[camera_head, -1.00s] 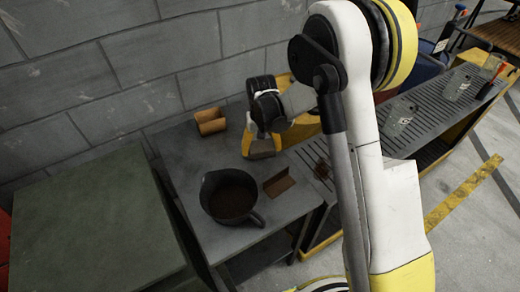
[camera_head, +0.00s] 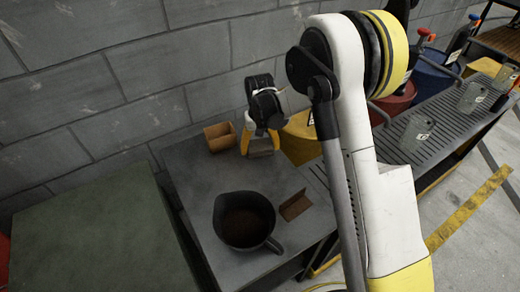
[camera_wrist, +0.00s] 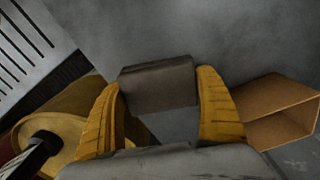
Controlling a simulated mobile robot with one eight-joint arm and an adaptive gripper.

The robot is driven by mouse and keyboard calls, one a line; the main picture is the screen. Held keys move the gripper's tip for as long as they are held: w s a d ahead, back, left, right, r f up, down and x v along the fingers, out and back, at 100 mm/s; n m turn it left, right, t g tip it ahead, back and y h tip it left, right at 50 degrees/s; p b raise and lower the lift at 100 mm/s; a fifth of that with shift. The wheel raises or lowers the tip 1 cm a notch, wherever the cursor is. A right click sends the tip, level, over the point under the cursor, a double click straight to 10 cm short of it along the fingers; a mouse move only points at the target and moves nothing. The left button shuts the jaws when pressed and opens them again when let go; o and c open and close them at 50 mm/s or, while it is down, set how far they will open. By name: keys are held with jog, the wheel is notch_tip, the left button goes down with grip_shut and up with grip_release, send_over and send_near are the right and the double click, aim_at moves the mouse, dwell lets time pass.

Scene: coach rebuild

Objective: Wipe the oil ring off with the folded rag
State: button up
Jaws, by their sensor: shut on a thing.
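My gripper (camera_head: 260,147) is above the back of the grey table (camera_head: 190,180), just right of an open brown box. In the wrist view its yellow fingers (camera_wrist: 160,100) are shut on a dark grey folded rag (camera_wrist: 158,84), seen as a flat block between the tips. The rag's lower edge also shows in the head view (camera_head: 261,153). Whether the rag touches the tabletop I cannot tell. I cannot make out an oil ring in either current view; my arm hides part of the scene.
The open brown box (camera_head: 220,137) stands near the wall. A dark jug (camera_head: 244,220) and a small brown angled piece (camera_head: 294,205) stand towards the front. A slatted bench (camera_head: 440,130) with several clear containers is at right.

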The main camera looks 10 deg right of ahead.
jog(key=shift+w+a+r+p, duration=0.1)
jog(key=shift+w+r+p, duration=0.15)
jog(key=shift+w+p, duration=0.05)
jog(key=r, duration=0.2)
jog(key=r+p, duration=0.1)
jog(key=shift+s, duration=0.25)
jog(key=shift+r+p, duration=1.5)
jog(key=shift+r, duration=0.95)
